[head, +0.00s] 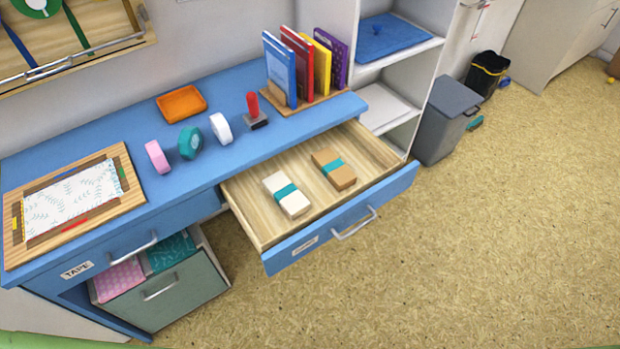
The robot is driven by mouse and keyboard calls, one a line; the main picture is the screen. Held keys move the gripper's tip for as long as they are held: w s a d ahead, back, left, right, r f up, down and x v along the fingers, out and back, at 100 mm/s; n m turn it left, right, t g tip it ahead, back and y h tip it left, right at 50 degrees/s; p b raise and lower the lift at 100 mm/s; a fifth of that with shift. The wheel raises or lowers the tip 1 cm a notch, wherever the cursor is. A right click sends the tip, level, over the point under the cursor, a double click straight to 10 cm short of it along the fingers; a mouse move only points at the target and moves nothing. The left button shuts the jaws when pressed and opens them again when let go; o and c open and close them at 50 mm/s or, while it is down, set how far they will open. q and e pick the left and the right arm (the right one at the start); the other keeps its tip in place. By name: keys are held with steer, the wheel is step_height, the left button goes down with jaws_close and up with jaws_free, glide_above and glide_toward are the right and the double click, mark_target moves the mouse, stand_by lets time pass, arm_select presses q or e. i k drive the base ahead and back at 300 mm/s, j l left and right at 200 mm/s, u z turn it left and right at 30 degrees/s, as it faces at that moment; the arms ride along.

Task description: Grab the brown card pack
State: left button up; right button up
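The brown card pack (341,178) lies flat in the open drawer (318,237), toward its right side. A teal band wraps around its middle. A white card pack (278,183) with a similar teal band lies to its left in the same drawer, with a gap between them. Neither of my grippers shows in the head view.
The blue desk top (220,110) holds tape rolls (190,143), a red-handled stamp (254,108), an orange tray (181,103), a book rack (305,103) and a framed board (130,190). A lower drawer (185,295) is partly open. The floor (450,260) in front is clear. A grey bin (446,125) stands right.

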mark_target(333, 168)
steer(key=u, duration=0.25)
steer(key=i+l+u, duration=0.1)
steer(key=l+u, duration=0.3)
steer(key=l, duration=0.25)
steer(key=l+u, duration=0.45)
steer(key=l, duration=0.2)
